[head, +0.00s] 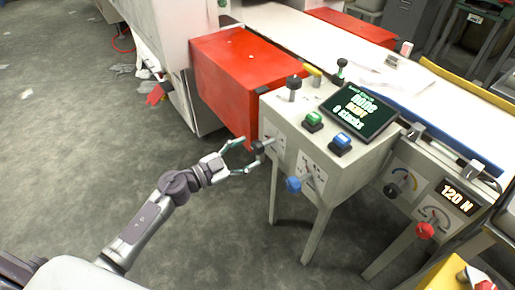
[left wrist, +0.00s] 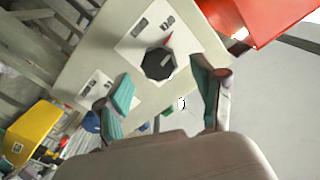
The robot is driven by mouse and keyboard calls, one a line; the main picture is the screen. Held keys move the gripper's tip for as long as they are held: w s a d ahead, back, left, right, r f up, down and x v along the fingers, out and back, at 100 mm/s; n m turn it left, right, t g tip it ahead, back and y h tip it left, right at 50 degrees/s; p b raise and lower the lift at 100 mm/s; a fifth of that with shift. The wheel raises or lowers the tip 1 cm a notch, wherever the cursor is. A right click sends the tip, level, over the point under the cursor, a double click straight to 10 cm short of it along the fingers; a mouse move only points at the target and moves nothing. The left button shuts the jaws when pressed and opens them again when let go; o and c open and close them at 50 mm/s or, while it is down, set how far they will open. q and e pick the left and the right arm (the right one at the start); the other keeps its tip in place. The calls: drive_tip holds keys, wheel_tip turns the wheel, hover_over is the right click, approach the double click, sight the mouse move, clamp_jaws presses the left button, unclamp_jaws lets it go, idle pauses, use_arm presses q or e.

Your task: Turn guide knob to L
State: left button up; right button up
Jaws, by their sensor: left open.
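A black knob (head: 257,147) sits on the left of the front face of the beige control box (head: 280,190). In the left wrist view the same black knob (left wrist: 158,63) sits on a white label plate, with a red mark beside it. The lettering is too blurred to read. My left gripper (head: 245,156) is open just in front of this knob. In the left wrist view its two teal-padded fingers (left wrist: 162,90) are spread, with the knob beyond the gap between them. A blue knob (head: 293,185) sits to the right on its own plate. My right gripper is not in view.
The box top carries a black lever (head: 293,85), a green button (head: 313,120), a blue button (head: 340,142) and a screen (head: 359,110). A red cabinet (head: 235,75) stands behind left. A red knob (head: 425,230) is further right. Grey floor (head: 120,150) at left is mostly clear.

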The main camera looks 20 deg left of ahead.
sight(254, 149)
use_arm(q)
drive_tip(key=shift+x, duration=2.05)
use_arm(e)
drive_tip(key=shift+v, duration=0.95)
use_arm(q)
drive_tip(key=c, duration=1.2)
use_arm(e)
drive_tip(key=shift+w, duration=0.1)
